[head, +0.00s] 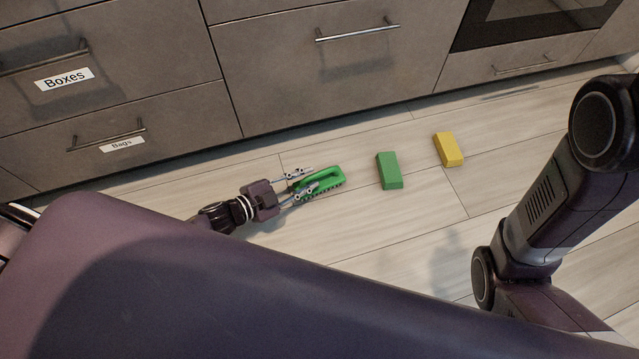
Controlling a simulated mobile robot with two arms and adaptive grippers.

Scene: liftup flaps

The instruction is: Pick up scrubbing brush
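The green scrubbing brush (327,180) lies on the wooden floor near the middle of the head view, with dark bristles along its lower edge. My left gripper (306,180) is at the brush's left end. Its two fingers are spread apart, one on the upper side and one over the lower side of the brush. Whether the fingers press on the brush cannot be told from this view. My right arm shows at the right, but its gripper is out of view.
A green block (389,171) and a yellow block (448,149) lie on the floor to the right of the brush. Grey drawers (330,80) with metal handles stand behind, two labelled Boxes and Bags. An oven (530,22) is at top right. Floor is clear below the blocks.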

